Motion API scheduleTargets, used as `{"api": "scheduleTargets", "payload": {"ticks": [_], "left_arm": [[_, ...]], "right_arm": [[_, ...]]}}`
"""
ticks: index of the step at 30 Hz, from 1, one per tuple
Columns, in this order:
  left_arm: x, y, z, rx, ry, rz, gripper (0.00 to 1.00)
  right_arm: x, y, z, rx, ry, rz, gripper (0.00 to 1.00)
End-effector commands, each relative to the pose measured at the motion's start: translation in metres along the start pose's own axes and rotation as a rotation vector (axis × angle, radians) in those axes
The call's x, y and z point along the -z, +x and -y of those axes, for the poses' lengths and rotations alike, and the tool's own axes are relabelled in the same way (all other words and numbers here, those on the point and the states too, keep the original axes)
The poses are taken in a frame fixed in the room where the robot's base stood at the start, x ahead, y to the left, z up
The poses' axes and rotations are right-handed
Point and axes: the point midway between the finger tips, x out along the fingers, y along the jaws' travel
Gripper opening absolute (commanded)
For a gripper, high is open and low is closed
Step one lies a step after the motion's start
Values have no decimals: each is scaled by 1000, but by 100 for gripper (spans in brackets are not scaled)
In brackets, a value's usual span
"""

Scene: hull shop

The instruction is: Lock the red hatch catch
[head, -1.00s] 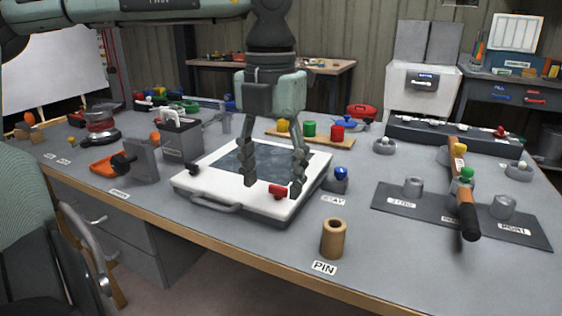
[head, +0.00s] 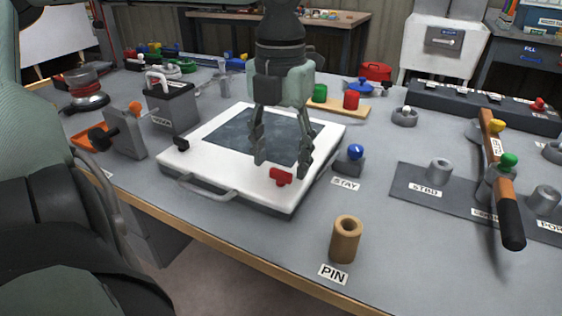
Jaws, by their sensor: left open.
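The red hatch catch (head: 281,177) is a small red piece at the front right of the white hatch (head: 215,187), which lies on the bench with a dark panel in its middle. A black catch (head: 184,148) sits at the hatch's left edge. A grey handle (head: 207,190) is on its front edge. My left gripper (head: 281,169) points down over the hatch with its fingers apart, just above and around the red catch in the picture. Whether a finger touches the catch I cannot tell. My right gripper is not in view.
A blue-knobbed block (head: 352,158) labelled STAY stands right of the hatch. A tan cylinder (head: 346,240) labelled PIN stands in front. A long bar with a black grip (head: 510,223) lies at right. A grey battery-like box (head: 172,106) is behind left. Bench between pin and hatch is clear.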

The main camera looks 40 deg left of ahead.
Motion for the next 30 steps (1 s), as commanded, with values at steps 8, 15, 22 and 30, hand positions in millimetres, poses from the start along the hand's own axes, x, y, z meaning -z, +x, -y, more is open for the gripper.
{"api": "scheduleTargets", "payload": {"ticks": [8, 15, 22, 30], "left_arm": [[0, 19, 0, 1, -1, 1, 57], [0, 19, 0, 0, -1, 1, 52], [0, 18, 0, 0, 0, 1, 23], [0, 19, 0, 0, 4, 1, 7]], "right_arm": [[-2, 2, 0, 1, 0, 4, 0], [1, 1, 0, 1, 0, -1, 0], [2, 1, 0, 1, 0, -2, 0], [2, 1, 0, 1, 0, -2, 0]]}}
